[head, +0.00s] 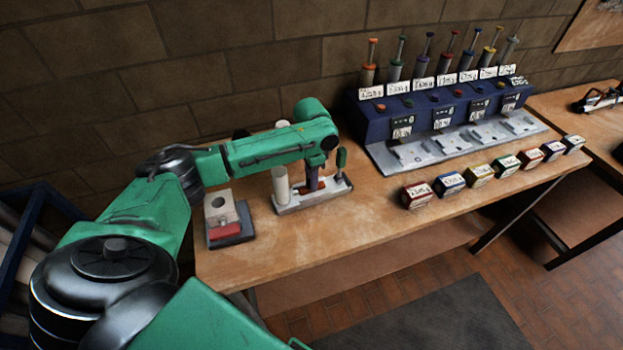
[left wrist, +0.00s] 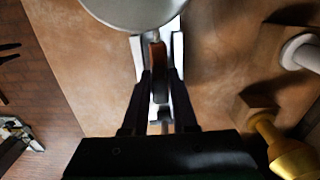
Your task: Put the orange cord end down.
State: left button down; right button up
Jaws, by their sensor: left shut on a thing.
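My left gripper (head: 315,178) points down over a light grey stand plate (head: 290,207) on the wooden bench. In the left wrist view, its two dark fingers (left wrist: 158,78) are shut on a narrow orange-brown piece, which I take to be the orange cord end (left wrist: 158,58). The piece stands between the fingers, above a pale strip. I cannot tell whether its lower end touches the plate. No length of cord can be made out. My right gripper is not in view.
A white cylinder (head: 281,186) stands left of the gripper and a green-handled post (head: 341,160) right of it. A block on a dark base (head: 232,238) sits farther left. Several labelled boxes (head: 450,184) line the bench before a blue rack (head: 375,118).

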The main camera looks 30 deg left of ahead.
pick_arm(q)
jog(key=c, duration=0.7)
grip_release()
notch_tip(320, 180, up, 12)
jog(key=b, duration=0.2)
